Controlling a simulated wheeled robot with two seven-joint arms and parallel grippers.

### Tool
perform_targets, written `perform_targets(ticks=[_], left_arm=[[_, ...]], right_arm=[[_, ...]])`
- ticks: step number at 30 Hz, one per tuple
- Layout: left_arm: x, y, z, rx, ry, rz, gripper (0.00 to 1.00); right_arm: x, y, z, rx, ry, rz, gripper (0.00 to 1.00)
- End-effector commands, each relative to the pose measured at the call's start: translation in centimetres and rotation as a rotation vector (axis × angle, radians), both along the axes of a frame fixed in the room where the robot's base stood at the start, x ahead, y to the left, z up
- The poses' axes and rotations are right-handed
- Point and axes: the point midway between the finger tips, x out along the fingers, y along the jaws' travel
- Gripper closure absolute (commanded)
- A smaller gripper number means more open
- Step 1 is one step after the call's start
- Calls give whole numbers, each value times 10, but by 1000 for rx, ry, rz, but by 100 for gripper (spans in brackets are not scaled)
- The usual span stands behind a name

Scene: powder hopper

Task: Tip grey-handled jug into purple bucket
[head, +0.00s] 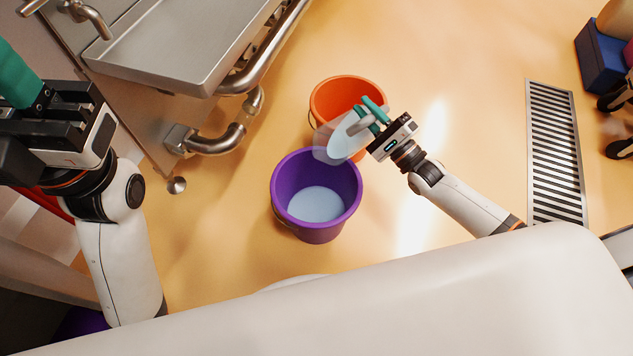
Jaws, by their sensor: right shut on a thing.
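The grey-handled jug (341,143) is clear, with pale contents showing inside. It hangs tilted above the far rim of the purple bucket, partly in front of the orange bucket. My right gripper (367,113) is shut on its grey handle with teal fingers, to the right of the jug. The purple bucket (287,219) stands upright on the floor and holds pale blue-white material. I see no stream between jug and bucket. My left gripper (20,78) is at the far left, close to the camera. Its fingertips are cut off by the frame, so its opening is unclear.
An orange bucket (322,91) stands just behind the purple one. A steel sink unit (180,45) with pipes is at the upper left. A floor drain grate (555,150) and a dark blue box (598,60) are at the right. Open yellow floor lies between.

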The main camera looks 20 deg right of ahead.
Motion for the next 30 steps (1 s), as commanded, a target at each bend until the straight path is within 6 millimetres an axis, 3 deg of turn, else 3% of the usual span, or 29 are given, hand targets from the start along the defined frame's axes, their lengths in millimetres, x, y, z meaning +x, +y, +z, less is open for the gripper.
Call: perform_targets(ticks=[30], left_arm=[[-2, 0, 3, -1, -16, 1, 64]], right_arm=[[-13, 19, -7, -98, -80, -1, 100]])
